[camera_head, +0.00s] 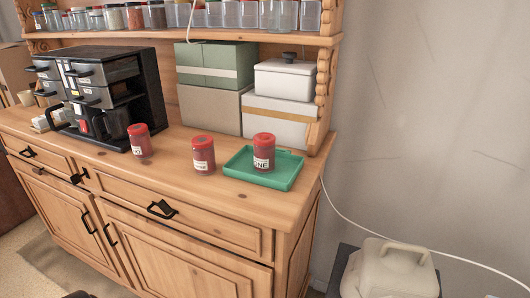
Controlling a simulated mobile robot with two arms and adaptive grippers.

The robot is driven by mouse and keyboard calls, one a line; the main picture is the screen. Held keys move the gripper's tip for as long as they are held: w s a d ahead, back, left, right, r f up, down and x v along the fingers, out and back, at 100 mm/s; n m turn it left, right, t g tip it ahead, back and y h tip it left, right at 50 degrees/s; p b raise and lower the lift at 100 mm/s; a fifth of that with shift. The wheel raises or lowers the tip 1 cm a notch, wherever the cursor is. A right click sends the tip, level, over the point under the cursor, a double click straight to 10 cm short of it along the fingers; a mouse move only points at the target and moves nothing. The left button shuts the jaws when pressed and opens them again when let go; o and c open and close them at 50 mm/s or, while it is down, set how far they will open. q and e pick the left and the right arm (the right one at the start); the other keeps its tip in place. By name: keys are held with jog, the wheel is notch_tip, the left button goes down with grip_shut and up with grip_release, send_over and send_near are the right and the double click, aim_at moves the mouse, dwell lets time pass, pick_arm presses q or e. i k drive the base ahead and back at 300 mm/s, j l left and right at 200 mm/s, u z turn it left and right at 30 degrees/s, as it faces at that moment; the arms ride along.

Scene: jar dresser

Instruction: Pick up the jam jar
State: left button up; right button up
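Three similar jars with red lids, dark red contents and pale labels stand upright on the wooden dresser top (110,160). The left jar (140,142) is in front of the coffee machine. The middle jar (203,156) stands on bare wood near the front edge. The right jar (264,153) stands on a green tray (285,174), and its label seems to end in "ONE". The labels are too small to tell which jar holds jam. Neither of my grippers can be made out in the head view.
A black coffee machine (120,88) stands at the left. Stacked boxes (213,106) and a white lidded container (286,80) are behind the jars. A shelf (240,37) with several small jars hangs above. A beige container (390,270) and a cable are at lower right.

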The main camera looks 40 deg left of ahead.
aim_at(138, 134)
jog(key=u, duration=2.05)
